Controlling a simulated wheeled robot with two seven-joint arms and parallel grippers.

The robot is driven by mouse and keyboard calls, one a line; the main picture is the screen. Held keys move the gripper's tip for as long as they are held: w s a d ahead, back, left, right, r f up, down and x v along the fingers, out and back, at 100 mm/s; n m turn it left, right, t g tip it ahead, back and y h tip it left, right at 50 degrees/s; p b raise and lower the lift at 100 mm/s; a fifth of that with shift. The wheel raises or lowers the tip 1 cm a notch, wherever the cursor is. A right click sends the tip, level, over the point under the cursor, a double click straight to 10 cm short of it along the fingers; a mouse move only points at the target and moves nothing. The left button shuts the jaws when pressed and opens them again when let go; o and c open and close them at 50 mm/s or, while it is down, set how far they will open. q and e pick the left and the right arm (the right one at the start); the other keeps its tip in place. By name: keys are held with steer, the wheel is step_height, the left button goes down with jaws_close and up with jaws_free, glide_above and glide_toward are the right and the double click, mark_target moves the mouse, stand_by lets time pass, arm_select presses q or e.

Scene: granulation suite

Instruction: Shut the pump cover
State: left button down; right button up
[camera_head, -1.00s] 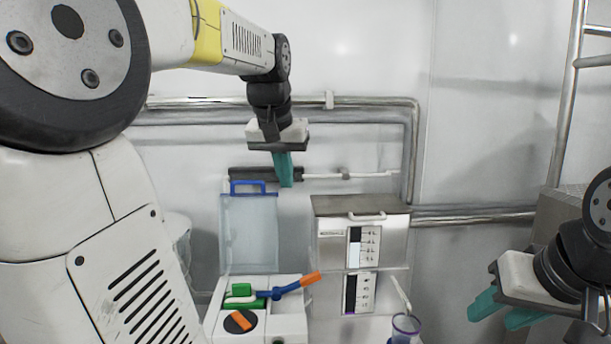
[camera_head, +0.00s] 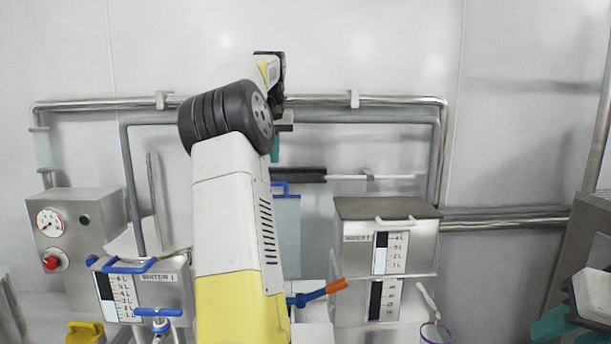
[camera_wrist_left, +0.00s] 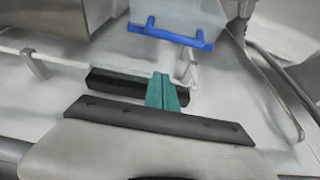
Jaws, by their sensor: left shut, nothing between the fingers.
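The pump cover (camera_head: 288,238) is a clear bluish panel, standing upright behind the white pump (camera_head: 312,334). Its blue handle (camera_head: 281,187) is at its top edge; the handle and part of the cover (camera_wrist_left: 185,12) show at the top of the left wrist view. My left gripper (camera_head: 275,150) is just above the handle in the head view, partly hidden behind my arm. In the left wrist view its teal fingers (camera_wrist_left: 163,92) are together and empty, apart from the handle. My left arm hides most of the pump. My right gripper (camera_head: 570,326) is at the lower right edge, its teal fingers apart.
A steel water box (camera_head: 352,250) stands right of the pump, with a purple-rimmed vessel (camera_head: 436,333) in front. Another water box (camera_head: 170,290) and a gauge box (camera_head: 75,235) stand left. Pipes (camera_head: 400,103) and a black bar (camera_head: 305,175) run along the wall behind.

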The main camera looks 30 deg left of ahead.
arm_select(q)
steer(key=x, duration=0.6)
steer(key=shift+f, duration=0.1)
steer(key=s, duration=0.1)
steer(key=s+d, duration=0.1)
steer(key=shift+s+d, duration=0.15)
steer(key=shift+s, duration=0.2)
steer(key=shift+s+d, duration=0.3)
steer(key=shift+s, duration=0.1)
